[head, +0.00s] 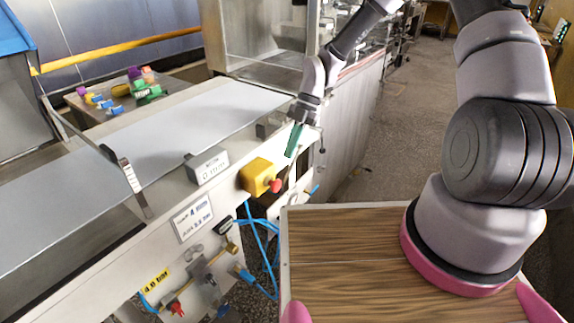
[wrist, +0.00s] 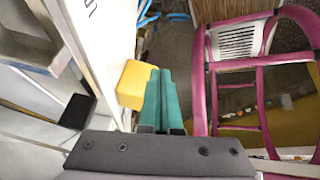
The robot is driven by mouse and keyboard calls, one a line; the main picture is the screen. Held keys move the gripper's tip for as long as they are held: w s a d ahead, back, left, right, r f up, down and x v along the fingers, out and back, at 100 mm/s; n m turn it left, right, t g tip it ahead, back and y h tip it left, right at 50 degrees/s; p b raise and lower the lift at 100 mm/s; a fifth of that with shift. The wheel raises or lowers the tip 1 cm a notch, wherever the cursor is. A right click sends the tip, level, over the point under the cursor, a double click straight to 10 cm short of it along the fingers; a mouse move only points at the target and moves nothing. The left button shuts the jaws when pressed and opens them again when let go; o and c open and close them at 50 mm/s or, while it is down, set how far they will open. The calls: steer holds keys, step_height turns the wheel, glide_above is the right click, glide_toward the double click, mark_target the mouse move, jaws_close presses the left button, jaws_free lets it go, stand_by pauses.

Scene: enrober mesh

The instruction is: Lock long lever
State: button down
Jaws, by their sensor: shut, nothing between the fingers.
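My gripper (head: 294,141) has green fingers pointing down, shut and empty, at the right end of the machine's front. In the wrist view its fingers (wrist: 163,98) lie together, beside the yellow box. I cannot tell for sure which part is the long lever. A thin pale bar (head: 291,182) below my fingertips may be it; whether the fingers touch it is not clear. Smaller handles, one red-tipped (head: 177,309) and one brass-coloured (head: 231,246), sit low on the front panel.
A yellow box (head: 256,175) with a red button juts from the front, near my fingers; it also shows in the wrist view (wrist: 136,84). A grey box (head: 207,166) stands left of it. Blue hoses (head: 262,245) hang below. A metal strap (head: 122,168) crosses the belt edge. Open floor (head: 400,150) lies right.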

steer(key=f, duration=0.3)
steer(key=s+a+f, duration=0.1)
steer(key=f, duration=0.2)
steer(key=a+f, duration=0.1)
steer(key=f, duration=0.3)
steer(key=shift+s+a, duration=0.25)
steer(key=shift+s, duration=0.05)
steer(key=shift+w+d+f, duration=0.15)
steer(key=shift+w+f, duration=0.2)
